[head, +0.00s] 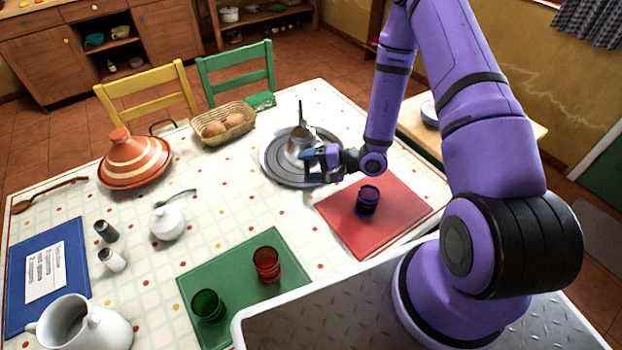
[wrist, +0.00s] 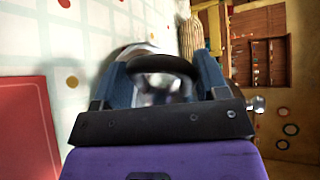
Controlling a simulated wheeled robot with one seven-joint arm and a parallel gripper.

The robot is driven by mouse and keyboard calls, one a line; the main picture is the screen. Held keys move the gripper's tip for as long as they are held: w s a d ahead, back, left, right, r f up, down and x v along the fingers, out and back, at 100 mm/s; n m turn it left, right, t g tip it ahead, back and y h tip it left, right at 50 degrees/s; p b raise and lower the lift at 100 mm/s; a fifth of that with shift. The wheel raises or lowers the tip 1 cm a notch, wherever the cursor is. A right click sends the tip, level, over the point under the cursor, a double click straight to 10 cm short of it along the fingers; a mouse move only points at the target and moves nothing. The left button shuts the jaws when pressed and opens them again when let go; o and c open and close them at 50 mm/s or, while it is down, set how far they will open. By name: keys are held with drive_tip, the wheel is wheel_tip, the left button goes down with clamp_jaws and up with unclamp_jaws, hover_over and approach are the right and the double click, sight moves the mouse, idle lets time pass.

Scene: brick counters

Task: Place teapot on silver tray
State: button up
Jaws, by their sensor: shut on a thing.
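The silver teapot (head: 299,143) is in the head view, over the round silver tray (head: 272,170) near the right edge of the table. My gripper (head: 314,157) is shut on the teapot's dark handle, on the side facing my arm. In the wrist view the dark handle (wrist: 165,65) lies between the two fingers, with the shiny teapot body blurred behind it. The teapot looks upright. I cannot tell whether its base touches the tray.
A red mat (head: 390,225) with a dark purple cup (head: 368,200) lies below my gripper. A bread basket (head: 223,124) stands behind the tray to the left. A tagine (head: 134,158) and a white sugar bowl (head: 166,222) stand further left.

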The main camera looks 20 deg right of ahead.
drive_tip(key=shift+w+d+f, duration=0.1)
drive_tip(key=shift+w+d, duration=0.15)
drive_tip(key=shift+w, duration=0.65)
drive_tip(key=shift+w+d+f, duration=0.1)
drive_tip(key=shift+w+d, duration=0.1)
drive_tip(key=shift+w, duration=0.7)
drive_tip(key=shift+w+d+f, duration=0.1)
drive_tip(key=shift+w+d, duration=0.15)
drive_tip(key=shift+w, duration=0.65)
drive_tip(key=shift+f, duration=1.65)
drive_tip(key=shift+f, duration=0.1)
drive_tip(key=o, duration=1.6)
drive_tip(key=shift+s, duration=0.1)
drive_tip(key=shift+o, duration=0.2)
